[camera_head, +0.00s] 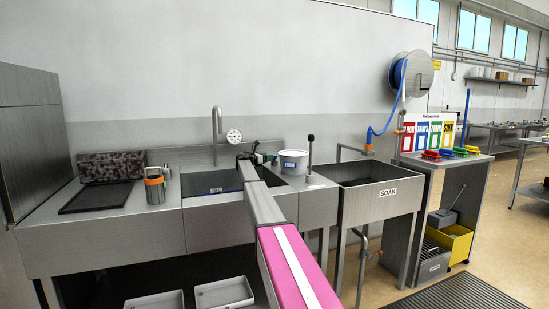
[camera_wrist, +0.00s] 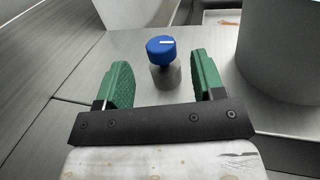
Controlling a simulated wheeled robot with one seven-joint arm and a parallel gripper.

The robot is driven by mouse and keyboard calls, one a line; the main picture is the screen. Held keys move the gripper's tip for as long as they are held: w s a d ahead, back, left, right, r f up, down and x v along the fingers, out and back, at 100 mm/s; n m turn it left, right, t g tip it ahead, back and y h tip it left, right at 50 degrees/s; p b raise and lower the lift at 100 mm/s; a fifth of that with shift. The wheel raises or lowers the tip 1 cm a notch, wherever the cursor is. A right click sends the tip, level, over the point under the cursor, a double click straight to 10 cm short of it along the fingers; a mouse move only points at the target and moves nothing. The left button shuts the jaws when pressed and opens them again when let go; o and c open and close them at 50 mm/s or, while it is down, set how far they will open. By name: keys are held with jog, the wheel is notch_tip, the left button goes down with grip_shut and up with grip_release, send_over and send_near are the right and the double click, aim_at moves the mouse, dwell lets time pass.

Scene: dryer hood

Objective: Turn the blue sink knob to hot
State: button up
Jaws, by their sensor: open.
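The blue sink knob (camera_wrist: 161,49) shows in the wrist view, a round blue cap with a white mark on a short grey metal post. It stands on the steel counter, beyond my gripper (camera_wrist: 160,78) and between the lines of its two green fingers. The fingers are open, one on each side, and do not touch the knob. In the head view my gripper (camera_head: 256,156) is over the counter to the right of the sink basin (camera_head: 212,182), and the knob is hidden there behind my arm and gripper.
A white bucket (camera_head: 293,162) stands on the counter to the right of my gripper; a large grey round side fills the wrist view's right. A tall faucet (camera_head: 217,125) rises behind the basin. The soak sink (camera_head: 375,200) is further right. A steel canister (camera_head: 155,188) stands left.

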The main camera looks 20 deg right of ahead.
aim_at(275, 157)
jog(key=x, duration=0.5)
jog(key=shift+w+d, duration=0.15)
jog(key=shift+d, duration=0.2)
jog(key=c, duration=0.9)
jog(key=shift+c, duration=0.2)
jog(key=shift+t, duration=0.3)
jog(key=n+t+y, duration=0.1)
jog(key=n+t, duration=0.1)
jog(key=t, duration=0.1)
jog(key=shift+s+n+y, duration=0.2)
jog(key=shift+n+y, duration=0.2)
jog(key=n+t+y, duration=0.4)
jog(key=t, duration=0.1)
jog(key=shift+w+n+t+y, duration=0.15)
jog(key=shift+n+t+y, duration=0.15)
jog(key=shift+t+y, duration=0.1)
jog(key=shift+y, duration=0.3)
